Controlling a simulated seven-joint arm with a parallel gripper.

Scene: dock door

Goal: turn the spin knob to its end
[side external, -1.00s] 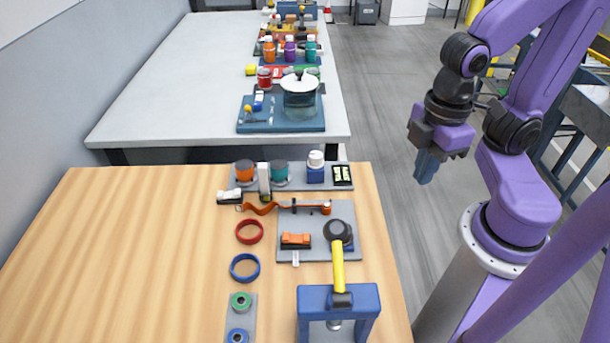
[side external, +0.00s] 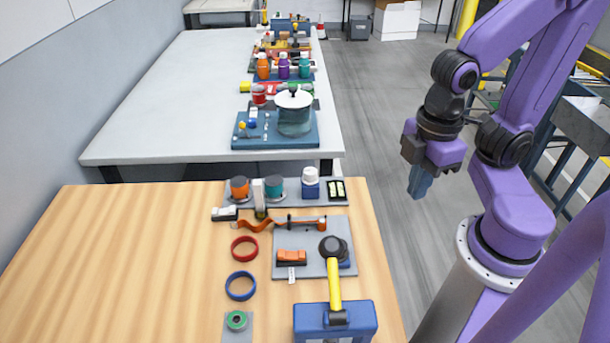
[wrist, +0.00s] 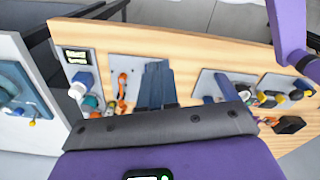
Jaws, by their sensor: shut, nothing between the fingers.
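A grey panel (side external: 230,201) lies along the far edge of the wooden table. It carries an orange knob-like part (side external: 239,187), a teal one (side external: 274,187) and a blue block with a white round top (side external: 310,175). I cannot tell which is the spin knob. In the wrist view the white-topped block (wrist: 78,88) is left of my fingers, with a teal part (wrist: 90,103) below it. My gripper (side external: 417,192) is shut and empty. It points down, off the table's right side, apart from all these parts. Its fingers (wrist: 156,84) also show in the wrist view.
Beside the white-topped block is a black display (side external: 337,189). Nearer lie an orange strap (side external: 265,224), a plate with a black-headed yellow-handled tool (side external: 334,275), a blue block (side external: 350,318), and red (side external: 244,248) and blue (side external: 240,285) rings. The table's left is clear.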

